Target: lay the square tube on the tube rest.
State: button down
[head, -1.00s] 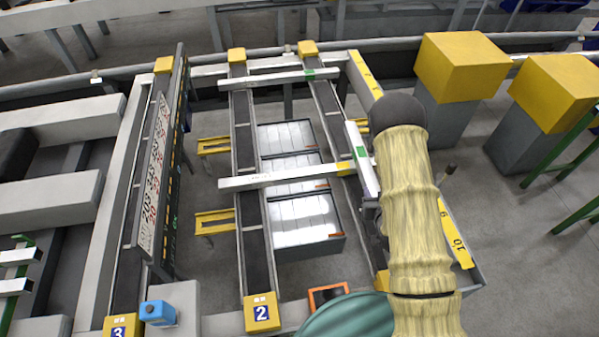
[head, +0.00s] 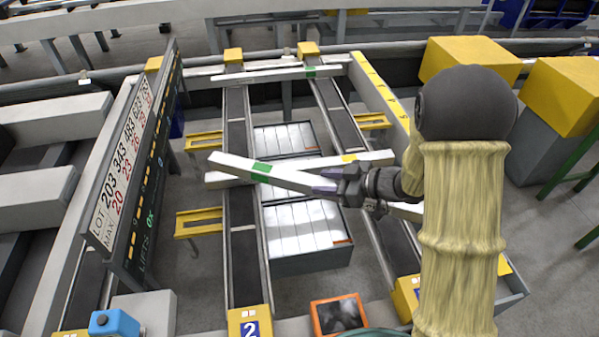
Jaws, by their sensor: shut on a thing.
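My gripper (head: 345,186) is shut on a long white square tube with a green band (head: 290,178). The tube lies crosswise in the picture, its left end higher than its right, above the two dark rails. Part of it is hidden by my gripper and wrist. Another white tube with a yellow band (head: 375,159) lies across the rails behind it and is partly covered by it. A third tube, with a green band (head: 270,75), lies across the rails at the far end. Yellow brackets (head: 200,222) stand left of the rails; I cannot tell which part is the tube rest.
A lot sign board (head: 130,160) stands upright at the left. Grey bins of metal (head: 303,232) sit between the rails. A yellow numbered strip (head: 378,85) runs along the right. Yellow-topped blocks (head: 565,90) stand at the right. A blue box (head: 113,323) and an orange-framed screen (head: 339,314) are in front.

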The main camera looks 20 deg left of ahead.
jog(key=shift+s+f+n+g+b, duration=0.35)
jog(key=shift+s+n+g+b, duration=0.15)
jog(key=shift+n+b, duration=0.1)
jog(key=shift+r, duration=0.15)
notch_tip(320, 180, down, 6)
notch_tip(320, 180, down, 4)
jog(key=shift+b, duration=0.45)
dwell(0.3)
